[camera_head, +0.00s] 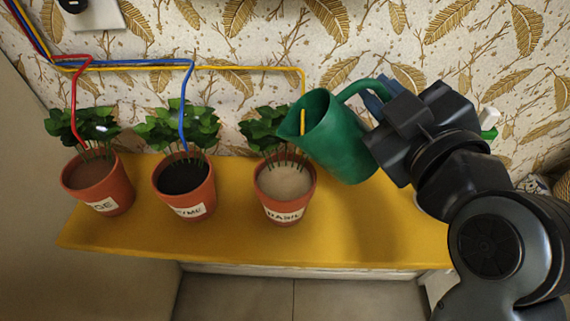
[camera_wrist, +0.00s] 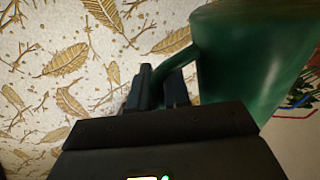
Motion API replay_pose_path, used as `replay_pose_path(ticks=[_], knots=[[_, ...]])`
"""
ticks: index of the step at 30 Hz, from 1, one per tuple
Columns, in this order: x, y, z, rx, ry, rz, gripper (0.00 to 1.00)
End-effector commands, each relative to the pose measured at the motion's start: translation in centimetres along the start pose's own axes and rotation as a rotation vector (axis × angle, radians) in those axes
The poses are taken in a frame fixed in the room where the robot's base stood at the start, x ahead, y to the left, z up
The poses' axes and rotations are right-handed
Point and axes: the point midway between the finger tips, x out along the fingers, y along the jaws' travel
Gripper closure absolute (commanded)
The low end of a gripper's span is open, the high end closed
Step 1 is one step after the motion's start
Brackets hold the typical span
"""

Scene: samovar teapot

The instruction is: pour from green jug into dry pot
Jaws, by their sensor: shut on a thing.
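The green jug (camera_head: 337,140) is held above the shelf, its open mouth tilted left toward the right pot (camera_head: 285,194). No stream of water is visible. My gripper (camera_head: 376,98) is shut on the jug's handle. In the wrist view the dark fingers (camera_wrist: 163,88) are around the handle, and the jug's green body (camera_wrist: 255,55) fills the upper right. The right pot is labelled BASIL and has pale, light soil. The middle pot (camera_head: 184,190) has very dark soil. The left pot (camera_head: 97,186) has reddish-brown soil. All three pots stand upright and hold green plants.
The pots stand on a yellow shelf (camera_head: 340,238) against a leaf-patterned wall. A red tube (camera_head: 73,105), a blue tube (camera_head: 184,105) and a yellow tube (camera_head: 303,88) run along the wall and down to the pots. The shelf right of the BASIL pot is partly bare.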

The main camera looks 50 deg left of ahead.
Motion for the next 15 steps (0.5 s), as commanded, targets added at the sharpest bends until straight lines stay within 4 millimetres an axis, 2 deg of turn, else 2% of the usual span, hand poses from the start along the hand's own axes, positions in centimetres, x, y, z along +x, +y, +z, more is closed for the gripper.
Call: replay_pose_path(ticks=[2, 15], knots=[[0.0, -0.2, -0.6, -0.050, -0.007, 0.000, 1.00], [0.3, -1.6, -0.1, -0.205, -0.040, 0.002, 1.00]])
